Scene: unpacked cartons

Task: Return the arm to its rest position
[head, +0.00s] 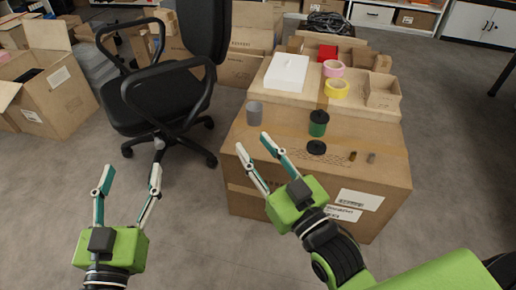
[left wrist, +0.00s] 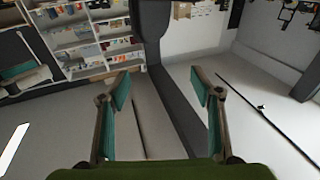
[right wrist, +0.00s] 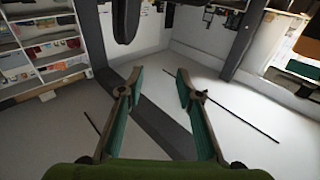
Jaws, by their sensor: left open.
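My left gripper (head: 131,169) is at the lower left of the head view, over bare floor in front of the office chair. Its fingers are spread and empty; the left wrist view shows the same gap between the fingers (left wrist: 158,78). My right gripper (head: 253,141) shows in front of the large carton's left part, its fingers apart with nothing between them. The right wrist view also shows its fingers (right wrist: 160,72) open and empty. I cannot tell whether the right gripper touches the carton.
The large carton (head: 378,180) bears a grey cup (head: 254,114), a green jar (head: 318,128), a black lid (head: 316,148) and tape rolls (head: 337,88). A black office chair (head: 165,95) stands to its left. Open cartons (head: 50,95) stand far left. Floor at lower left is clear.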

